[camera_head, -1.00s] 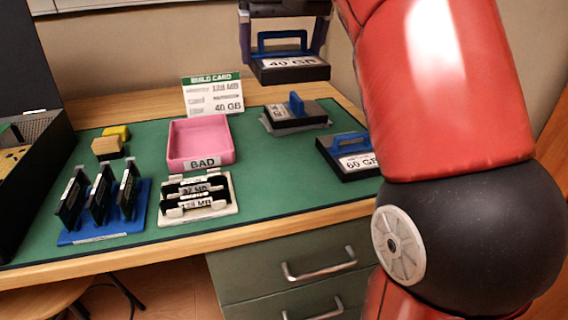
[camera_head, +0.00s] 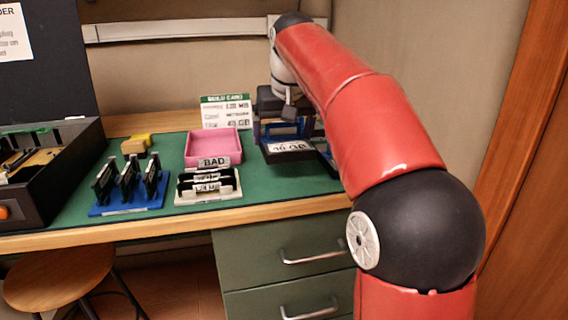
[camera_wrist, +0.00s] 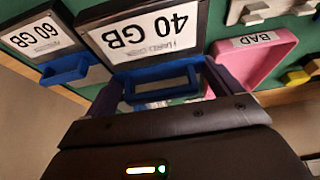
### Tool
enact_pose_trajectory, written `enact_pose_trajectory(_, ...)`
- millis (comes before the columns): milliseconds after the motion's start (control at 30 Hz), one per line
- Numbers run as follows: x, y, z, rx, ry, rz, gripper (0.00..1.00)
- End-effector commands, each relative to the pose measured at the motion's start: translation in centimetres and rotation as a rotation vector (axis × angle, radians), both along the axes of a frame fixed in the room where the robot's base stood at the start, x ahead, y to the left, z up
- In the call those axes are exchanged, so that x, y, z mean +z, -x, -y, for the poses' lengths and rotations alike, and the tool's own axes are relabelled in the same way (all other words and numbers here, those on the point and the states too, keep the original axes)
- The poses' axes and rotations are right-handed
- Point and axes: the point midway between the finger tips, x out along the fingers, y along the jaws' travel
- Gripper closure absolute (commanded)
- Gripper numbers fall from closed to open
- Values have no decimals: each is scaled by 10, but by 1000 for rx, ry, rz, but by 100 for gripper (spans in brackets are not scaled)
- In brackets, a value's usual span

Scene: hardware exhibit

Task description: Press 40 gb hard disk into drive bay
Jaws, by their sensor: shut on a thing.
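My gripper (camera_head: 286,128) is shut on the blue handle of the 40 GB hard disk (camera_head: 290,148), a black block with a white label, held above the mat at the right of the bench. In the wrist view the 40 GB disk (camera_wrist: 143,30) fills the top middle, with its blue handle between my fingers (camera_wrist: 163,90). The open computer case (camera_head: 70,180) stands at the left in the head view. Its drive bay cannot be made out. The build card (camera_head: 226,112) stands at the back.
A pink BAD tray (camera_head: 213,146) lies left of the disk. A white holder (camera_head: 208,188) and a blue rack of cards (camera_head: 128,208) stand in front. The 60 GB disk (camera_wrist: 38,38) lies beside the held disk. Yellow blocks (camera_head: 136,144) lie near the case.

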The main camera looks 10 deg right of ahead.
Motion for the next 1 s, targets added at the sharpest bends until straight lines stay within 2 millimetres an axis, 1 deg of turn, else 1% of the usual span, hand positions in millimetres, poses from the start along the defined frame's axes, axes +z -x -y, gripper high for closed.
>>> enact_pose_trajectory(33,-7,0,0,0,0,3,22)
enact_pose_trajectory(167,-9,0,0,0,0,3,22)
enact_pose_trajectory(267,-15,-1,0,0,0,3,22)
enact_pose_trajectory(500,-46,-2,1,-1,0,2,22)
enact_pose_trajectory(567,-48,-2,1,-1,0,2,22)
enact_pose_trajectory(800,-46,-2,1,-1,0,3,22)
enact_pose_trajectory(967,-50,-2,1,0,0,3,22)
enact_pose_trajectory(1000,-52,-2,1,0,0,0,8)
